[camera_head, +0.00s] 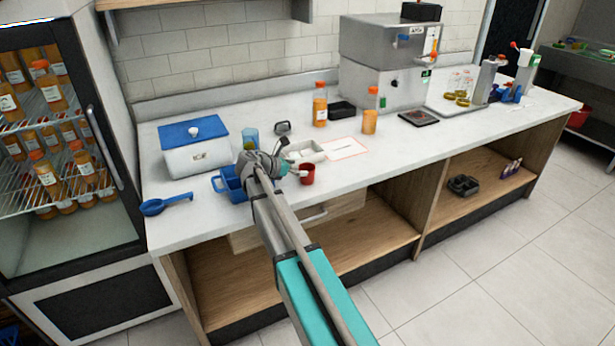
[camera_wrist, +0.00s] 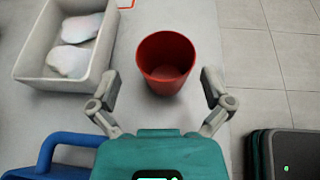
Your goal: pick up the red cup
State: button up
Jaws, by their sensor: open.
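The red cup (camera_wrist: 166,66) stands upright and empty on the counter in the wrist view, near the counter's front edge. It also shows in the head view (camera_head: 307,174), just right of my gripper. My gripper (camera_wrist: 157,84) is open in the wrist view, with one finger to the left of the cup and one to the right. The cup lies between and slightly ahead of the fingertips, and neither finger visibly touches it. In the head view my gripper (camera_head: 284,167) is partly hidden by my own arm.
A white tray (camera_wrist: 32,68) with pale lumps stands close left of the cup. A blue container (camera_head: 217,184) sits left of my gripper. A white box with a blue lid (camera_head: 196,157) and a blue scoop (camera_head: 152,207) are farther left. The counter (camera_head: 400,155) right of the cup is clear.

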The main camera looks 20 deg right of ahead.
aim_at(311, 169)
jog(key=b+x, duration=0.1)
jog(key=x, duration=0.3)
jog(key=shift+s+f+b, duration=0.2)
jog(key=shift+s+b, duration=0.05)
jog(key=shift+b, duration=0.1)
jog(key=shift+d+f, duration=0.1)
jog(key=shift+d, duration=0.4)
jog(key=c, duration=0.7)
